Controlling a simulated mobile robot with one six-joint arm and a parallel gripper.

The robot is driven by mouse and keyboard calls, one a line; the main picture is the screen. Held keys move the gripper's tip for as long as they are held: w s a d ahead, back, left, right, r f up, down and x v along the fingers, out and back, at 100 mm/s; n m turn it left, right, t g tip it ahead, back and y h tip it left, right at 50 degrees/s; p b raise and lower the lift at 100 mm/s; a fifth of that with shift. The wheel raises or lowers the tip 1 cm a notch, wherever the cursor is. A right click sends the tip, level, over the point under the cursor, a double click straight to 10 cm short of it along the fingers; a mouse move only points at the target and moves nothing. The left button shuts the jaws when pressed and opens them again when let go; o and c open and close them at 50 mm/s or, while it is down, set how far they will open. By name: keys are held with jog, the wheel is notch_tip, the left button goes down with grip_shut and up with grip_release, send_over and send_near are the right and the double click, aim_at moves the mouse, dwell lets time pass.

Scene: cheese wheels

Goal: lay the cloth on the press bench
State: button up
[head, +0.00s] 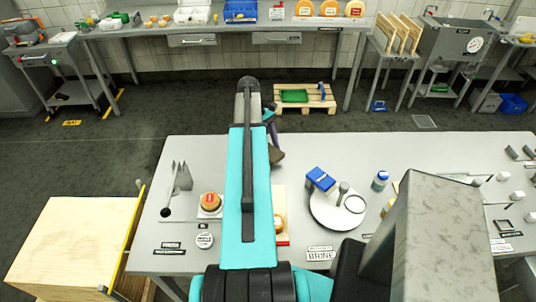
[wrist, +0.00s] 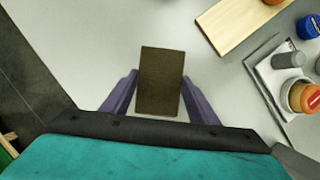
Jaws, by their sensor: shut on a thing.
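My gripper (wrist: 160,100) has two purple fingers, one on each side of a dark olive-brown rectangular piece (wrist: 161,68), which looks like the folded cloth. The fingers are shut on it, and it sticks out past their tips. In the head view the brown piece (head: 276,157) shows just right of my teal arm, above the far edge of the near grey table (head: 300,145). My arm hides much of the gripper (head: 270,122). I cannot tell from the signs which surface is the press bench.
A wooden board (wrist: 238,22) shows in the wrist view. A pallet (head: 305,98) stands on the floor behind.

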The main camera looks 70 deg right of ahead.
jog(key=shift+f+b, duration=0.9)
jog(key=shift+f, duration=0.55)
jog(key=shift+f, duration=0.15)
jog(key=o, duration=0.9)
jog(key=shift+o, duration=0.2)
jog(key=p+v, duration=0.6)
jog(key=v, duration=0.4)
jog(key=shift+p+v, duration=0.55)
jog(key=shift+v, duration=0.65)
jog(key=shift+a, duration=0.1)
